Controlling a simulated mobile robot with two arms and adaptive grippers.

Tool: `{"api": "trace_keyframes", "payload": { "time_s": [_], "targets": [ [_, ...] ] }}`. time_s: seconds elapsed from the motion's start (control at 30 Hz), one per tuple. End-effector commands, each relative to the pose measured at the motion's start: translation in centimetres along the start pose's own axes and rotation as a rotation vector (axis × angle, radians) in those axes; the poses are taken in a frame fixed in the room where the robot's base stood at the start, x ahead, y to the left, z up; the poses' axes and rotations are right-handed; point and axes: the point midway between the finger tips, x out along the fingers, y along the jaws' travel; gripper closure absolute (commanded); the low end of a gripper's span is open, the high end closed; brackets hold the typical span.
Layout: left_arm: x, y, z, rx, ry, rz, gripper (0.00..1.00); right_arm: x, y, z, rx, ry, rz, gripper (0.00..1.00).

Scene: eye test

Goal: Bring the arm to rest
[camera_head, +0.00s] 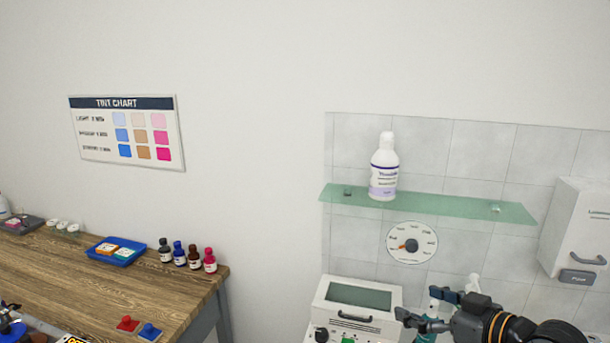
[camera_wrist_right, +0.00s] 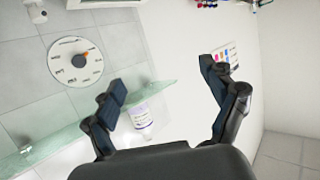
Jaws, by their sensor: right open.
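My right gripper (camera_head: 422,303) comes in from the lower right in the head view, in front of a white device (camera_head: 357,300) with a dark window. Its fingers are spread and nothing is between them. In the right wrist view the open gripper (camera_wrist_right: 162,78) shows both fingers apart, with the shelf and wall behind. Dark parts at the lower left corner of the head view may be my left gripper (camera_head: 8,318); they are cut off, and its jaws cannot be made out.
A white bottle (camera_head: 384,172) stands on a glass shelf (camera_head: 450,205) above a round dial (camera_head: 411,243). A white dispenser (camera_head: 580,232) hangs at right. A wooden table (camera_head: 130,285) at left bears a blue tray (camera_head: 128,260) and small bottles (camera_head: 194,257).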

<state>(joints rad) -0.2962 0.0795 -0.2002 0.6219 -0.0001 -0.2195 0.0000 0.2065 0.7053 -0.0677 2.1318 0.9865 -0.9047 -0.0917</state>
Motion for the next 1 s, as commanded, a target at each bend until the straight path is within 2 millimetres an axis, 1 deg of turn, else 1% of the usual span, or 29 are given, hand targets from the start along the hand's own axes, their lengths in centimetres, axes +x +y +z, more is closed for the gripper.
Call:
{"api": "trace_keyframes", "payload": {
  "time_s": [0.03,0.07,0.1,0.17,0.2,0.27,0.3,0.4,0.5,0.6,0.77,0.8,0.83,1.0],
  "targets": [
    [0.0,0.0,0.3,0.000,-0.005,0.000,1.00,0.4,-1.3,2.8,0.014,-0.052,-0.002,0.16],
    [0.0,0.1,0.5,0.000,-0.007,0.001,1.00,0.5,-2.1,4.5,0.018,-0.088,0.002,0.16],
    [0.0,0.1,0.7,0.000,-0.010,0.001,1.00,0.6,-3.2,7.0,0.026,-0.141,0.009,0.16],
    [0.0,0.1,0.8,0.000,-0.013,0.001,1.00,0.3,-5.1,11.2,0.043,-0.231,0.026,0.16],
    [0.0,0.1,0.9,0.000,-0.014,0.001,1.00,-0.2,-6.4,13.9,0.056,-0.296,0.042,0.16],
    [0.0,0.1,0.8,0.000,-0.013,0.001,1.00,-1.4,-8.2,17.6,0.079,-0.389,0.072,0.16],
    [0.0,0.1,0.8,0.000,-0.012,0.001,1.00,-2.3,-9.2,19.7,0.095,-0.445,0.093,0.16],
    [0.0,0.0,0.6,0.000,-0.010,0.000,1.00,-4.7,-11.2,23.7,0.131,-0.568,0.145,0.16],
    [0.0,0.0,0.6,0.000,-0.009,0.000,1.00,-7.1,-12.9,26.7,0.169,-0.670,0.192,0.16],
    [0.0,0.0,0.6,0.000,-0.009,0.000,1.00,-9.5,-14.3,29.0,0.206,-0.762,0.238,0.16],
    [0.0,0.0,0.4,0.000,-0.005,0.000,1.00,-13.6,-16.3,31.7,0.266,-0.898,0.311,0.16],
    [0.0,0.0,0.3,0.000,-0.005,0.000,1.00,-14.6,-16.8,32.3,0.282,-0.933,0.330,0.16],
    [0.1,0.0,0.3,0.000,-0.003,0.000,1.00,-13.7,-16.3,33.1,0.275,-0.929,0.327,0.16],
    [0.3,0.0,0.3,0.000,-0.003,0.000,1.00,-11.3,-15.8,36.9,0.272,-0.942,0.320,0.16]
  ]
}}
